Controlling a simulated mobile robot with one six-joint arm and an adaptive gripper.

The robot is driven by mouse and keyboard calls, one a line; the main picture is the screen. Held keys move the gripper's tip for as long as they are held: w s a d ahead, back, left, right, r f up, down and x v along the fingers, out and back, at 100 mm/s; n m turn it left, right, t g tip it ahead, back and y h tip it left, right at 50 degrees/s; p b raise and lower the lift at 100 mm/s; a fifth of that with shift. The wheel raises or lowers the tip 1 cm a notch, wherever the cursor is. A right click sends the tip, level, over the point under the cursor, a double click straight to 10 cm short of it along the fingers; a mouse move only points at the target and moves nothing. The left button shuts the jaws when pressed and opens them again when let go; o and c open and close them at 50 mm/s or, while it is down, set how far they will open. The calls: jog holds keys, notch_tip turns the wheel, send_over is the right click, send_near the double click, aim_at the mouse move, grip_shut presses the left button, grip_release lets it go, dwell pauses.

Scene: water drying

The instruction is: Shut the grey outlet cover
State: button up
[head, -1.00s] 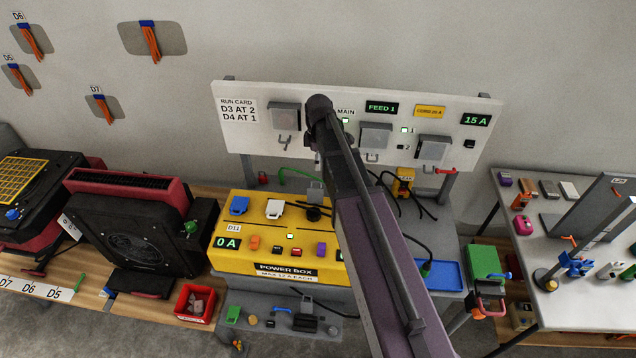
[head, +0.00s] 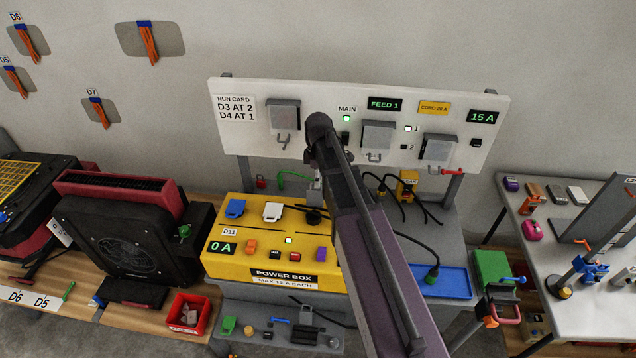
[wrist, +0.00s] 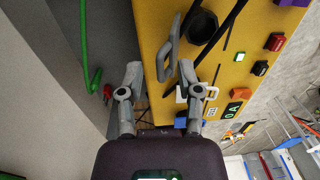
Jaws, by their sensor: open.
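The yellow power box (head: 225,262) stands on the bench below the wall panel. Its grey outlet cover (wrist: 168,50) shows in the wrist view as a grey looped flap standing up near the box's back edge, beside a black round outlet (wrist: 201,26). The cover appears raised, not lying over the outlet. In the head view my arm hides most of that spot. My gripper (wrist: 160,82) is open and empty in the wrist view, with its fingers either side of the box's back edge. The cover is ahead of the fingers; I cannot tell whether they touch it.
A blue cover (head: 235,208) and a white cover (head: 272,211) sit on the box to the left; the white one (wrist: 183,93) is close to my right finger. A green cable (wrist: 85,50) and black cables (head: 405,240) run nearby. The panel (head: 330,160) rises behind.

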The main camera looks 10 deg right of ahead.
jog(key=shift+f, duration=0.1)
jog(key=shift+c, duration=0.3)
grip_shut()
